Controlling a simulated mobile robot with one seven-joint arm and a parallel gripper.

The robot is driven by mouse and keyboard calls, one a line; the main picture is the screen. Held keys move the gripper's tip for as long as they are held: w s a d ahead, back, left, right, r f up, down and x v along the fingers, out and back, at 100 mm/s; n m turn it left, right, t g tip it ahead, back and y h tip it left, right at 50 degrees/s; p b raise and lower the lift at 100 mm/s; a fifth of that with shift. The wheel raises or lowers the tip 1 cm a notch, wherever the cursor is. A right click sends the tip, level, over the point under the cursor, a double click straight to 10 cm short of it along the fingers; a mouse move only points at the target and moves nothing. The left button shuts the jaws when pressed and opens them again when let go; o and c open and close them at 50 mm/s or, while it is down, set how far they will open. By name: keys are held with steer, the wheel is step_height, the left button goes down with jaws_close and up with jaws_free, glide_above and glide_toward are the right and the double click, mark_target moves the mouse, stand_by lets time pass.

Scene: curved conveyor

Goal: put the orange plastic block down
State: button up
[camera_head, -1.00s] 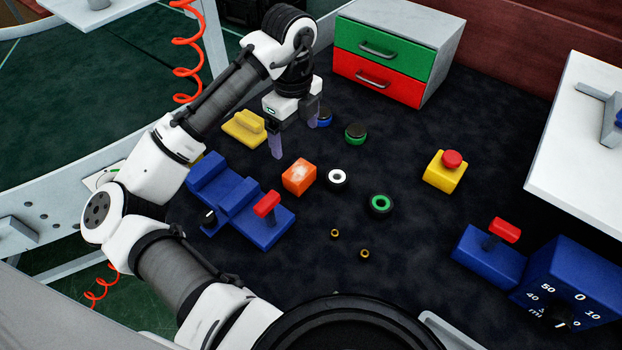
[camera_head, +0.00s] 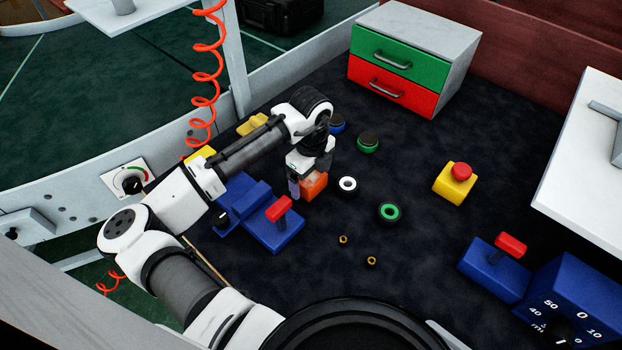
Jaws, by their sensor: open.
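The orange plastic block (camera_head: 316,188) sits on the dark table surface, just behind the blue base with the red lever. My gripper (camera_head: 305,184) is open and low at the block, with one purple finger in front of the block's left side. The other finger is hidden behind my wrist or the block. I cannot tell whether the fingers touch the block.
A white ring (camera_head: 347,184) lies close to the block's right. A blue base with a red lever (camera_head: 275,232) stands in front. A green ring (camera_head: 389,212), small brass rings (camera_head: 343,240) and a yellow box with a red button (camera_head: 454,184) lie further right.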

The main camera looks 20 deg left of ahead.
steer(key=shift+f, duration=0.45)
steer(key=shift+c, duration=0.3)
steer(key=c, duration=1.1)
steer(key=shift+c, duration=0.3)
steer(key=shift+r, duration=0.15)
